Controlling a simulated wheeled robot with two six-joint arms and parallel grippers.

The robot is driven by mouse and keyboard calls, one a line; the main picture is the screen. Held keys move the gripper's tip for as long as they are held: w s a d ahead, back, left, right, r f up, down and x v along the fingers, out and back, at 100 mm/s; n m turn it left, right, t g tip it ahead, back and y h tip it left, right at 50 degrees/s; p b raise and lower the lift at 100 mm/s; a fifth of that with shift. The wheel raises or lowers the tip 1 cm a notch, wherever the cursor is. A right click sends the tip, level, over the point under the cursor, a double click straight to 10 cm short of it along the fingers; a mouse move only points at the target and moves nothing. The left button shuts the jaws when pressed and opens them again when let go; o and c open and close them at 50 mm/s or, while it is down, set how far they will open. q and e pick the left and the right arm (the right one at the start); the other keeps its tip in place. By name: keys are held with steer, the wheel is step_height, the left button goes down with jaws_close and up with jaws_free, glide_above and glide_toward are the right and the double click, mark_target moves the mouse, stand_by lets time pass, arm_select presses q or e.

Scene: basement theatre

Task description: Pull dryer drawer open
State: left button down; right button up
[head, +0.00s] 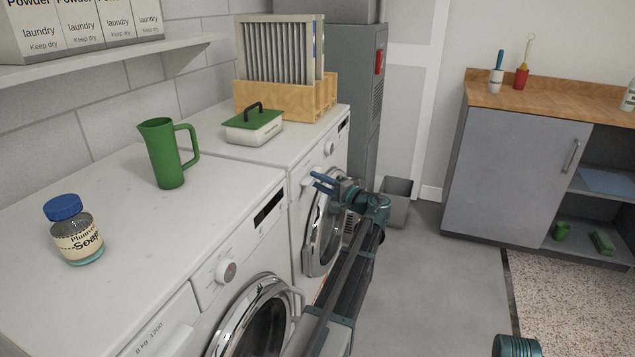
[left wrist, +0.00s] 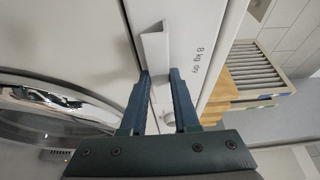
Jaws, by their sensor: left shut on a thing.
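The dryer (head: 287,152) is the farther of two white front-loading machines in the head view, with a knob and a dark display on its front. My left gripper (head: 320,181) is at its upper front, above the round door (head: 322,240). In the left wrist view, my left gripper (left wrist: 162,85) has its two dark blue fingers on either side of the white drawer handle (left wrist: 153,50), shut on it. The label "8 kg dry" shows on the panel beside it. The fingers hide part of the handle. I cannot tell whether the drawer stands out from the front. My right gripper is out of view.
The nearer washer (head: 130,230) carries a soap jar (head: 76,230) and a green jug (head: 166,152). A green-lidded box (head: 253,126) and filters in a wooden holder (head: 280,65) stand on the dryer. A grey bin (head: 396,200) is beyond my arm. The floor (head: 430,270) to the right is clear.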

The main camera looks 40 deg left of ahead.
arm_select(q)
steer(key=w+d, duration=0.2)
steer(key=d, duration=0.6)
steer(key=w+d, duration=0.3)
steer(key=d, duration=0.5)
steer(key=shift+d+f, duration=0.15)
steer(key=shift+d, duration=0.1)
steer(key=c, duration=0.7)
jaws_free()
steer(key=d, duration=0.9)
steer(key=s+d, duration=0.1)
steer(key=d, duration=0.3)
steer(key=shift+d, duration=0.35)
